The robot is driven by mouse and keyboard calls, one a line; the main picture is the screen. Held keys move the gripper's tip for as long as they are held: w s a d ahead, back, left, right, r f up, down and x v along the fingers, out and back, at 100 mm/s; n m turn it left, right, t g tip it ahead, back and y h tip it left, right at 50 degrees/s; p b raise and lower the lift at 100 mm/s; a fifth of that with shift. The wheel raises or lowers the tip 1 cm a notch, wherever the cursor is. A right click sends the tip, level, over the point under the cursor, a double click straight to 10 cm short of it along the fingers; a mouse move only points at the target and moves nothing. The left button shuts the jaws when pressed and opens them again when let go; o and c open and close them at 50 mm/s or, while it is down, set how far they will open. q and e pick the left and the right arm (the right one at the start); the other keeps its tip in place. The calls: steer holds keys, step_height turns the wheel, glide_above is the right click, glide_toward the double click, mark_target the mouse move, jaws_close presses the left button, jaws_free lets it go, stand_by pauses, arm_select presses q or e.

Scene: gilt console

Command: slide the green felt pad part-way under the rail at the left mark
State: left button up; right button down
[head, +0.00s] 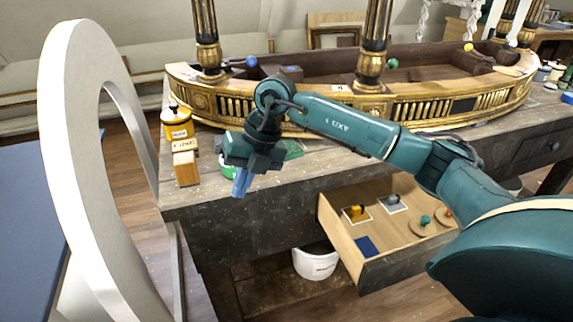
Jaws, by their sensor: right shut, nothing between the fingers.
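A flat green patch, which looks like the green felt pad (293,149), lies on the bench top just right of my right gripper, below the curved front of the gilt console (420,108). The gripper and wrist hide part of it, and I cannot tell whether its far edge is under the rail. My right gripper (241,184) is shut and empty, with its blue fingertips pointing down near the bench's front edge, left of the pad. I cannot make out the left mark for certain. My left gripper is not in view.
A green and white round item (227,169) is partly hidden behind the gripper.

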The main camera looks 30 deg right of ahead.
mark_target(287, 165)
steer(key=w+d+r+m+t+h, duration=0.1)
steer(key=d+r+m+h, duration=0.15)
steer(key=d, duration=0.35)
steer(key=w+d+r+m+h, duration=0.1)
steer(key=d+r+h, duration=0.2)
steer(key=d, duration=0.4)
steer(key=x, duration=1)
steer(key=shift+w, duration=0.3)
steer(key=shift+w+d+r, duration=0.1)
steer(key=shift+w+d, duration=0.15)
steer(key=shift+w, duration=0.3)
steer(key=shift+w+d+r, duration=0.1)
steer(key=shift+w+d, duration=0.15)
steer(key=shift+w, duration=0.3)
steer(key=shift+w+d, duration=0.35)
steer(key=shift+w, duration=0.25)
